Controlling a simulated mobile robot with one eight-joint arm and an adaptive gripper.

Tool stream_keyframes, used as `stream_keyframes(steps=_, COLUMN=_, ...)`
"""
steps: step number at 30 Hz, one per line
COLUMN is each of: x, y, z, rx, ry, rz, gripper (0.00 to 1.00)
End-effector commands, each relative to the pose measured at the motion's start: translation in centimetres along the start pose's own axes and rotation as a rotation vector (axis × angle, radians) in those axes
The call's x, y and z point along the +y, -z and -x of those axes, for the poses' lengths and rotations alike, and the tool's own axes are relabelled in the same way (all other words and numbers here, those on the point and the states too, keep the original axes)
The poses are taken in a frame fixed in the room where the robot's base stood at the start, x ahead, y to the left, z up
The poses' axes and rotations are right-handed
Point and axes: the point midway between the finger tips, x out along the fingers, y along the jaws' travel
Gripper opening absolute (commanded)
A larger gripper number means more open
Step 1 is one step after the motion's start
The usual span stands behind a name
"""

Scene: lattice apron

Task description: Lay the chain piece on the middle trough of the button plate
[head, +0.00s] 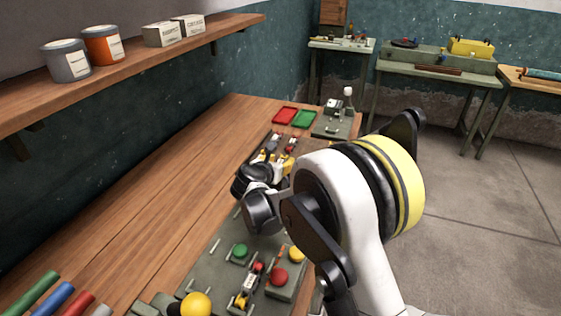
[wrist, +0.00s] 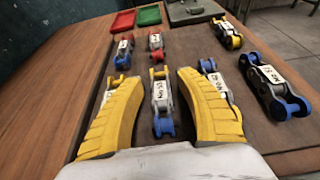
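Several chain pieces with white labels lie on a dark mat in the wrist view. A grey piece with a blue end (wrist: 160,100) lies between the yellow fingers of my gripper (wrist: 154,82), with gaps on both sides. My gripper (head: 272,162) is open over the mat in the head view, partly hidden by my arm. The grey-green button plate (head: 220,262) is at the bottom of the head view, with green (head: 240,250), red (head: 280,276) and yellow buttons. A chain piece with yellow and red parts (head: 248,287) lies on it; I cannot tell in which trough.
A red tray (head: 285,115) and a green tray (head: 305,119) stand beyond the mat. A grey box with a bottle (head: 348,98) is at the bench's far right. Coloured rods (head: 58,298) lie at the lower left. The wooden bench (head: 165,190) is clear at left.

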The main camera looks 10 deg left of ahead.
Motion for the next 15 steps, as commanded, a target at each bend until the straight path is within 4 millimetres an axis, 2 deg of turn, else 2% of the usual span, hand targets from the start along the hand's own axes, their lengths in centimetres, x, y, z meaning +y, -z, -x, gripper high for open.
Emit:
stream_keyframes(steps=5, x=0.1, y=-0.2, z=0.6, rx=0.000, ry=-0.001, rz=0.001, gripper=0.43)
stream_keyframes(steps=12, x=-0.8, y=-1.1, z=5.6, rx=0.000, ry=-0.001, rz=0.001, gripper=0.43)
stream_keyframes(steps=15, x=-0.7, y=-0.8, z=7.6, rx=0.000, ry=-0.002, rz=0.001, gripper=0.43)
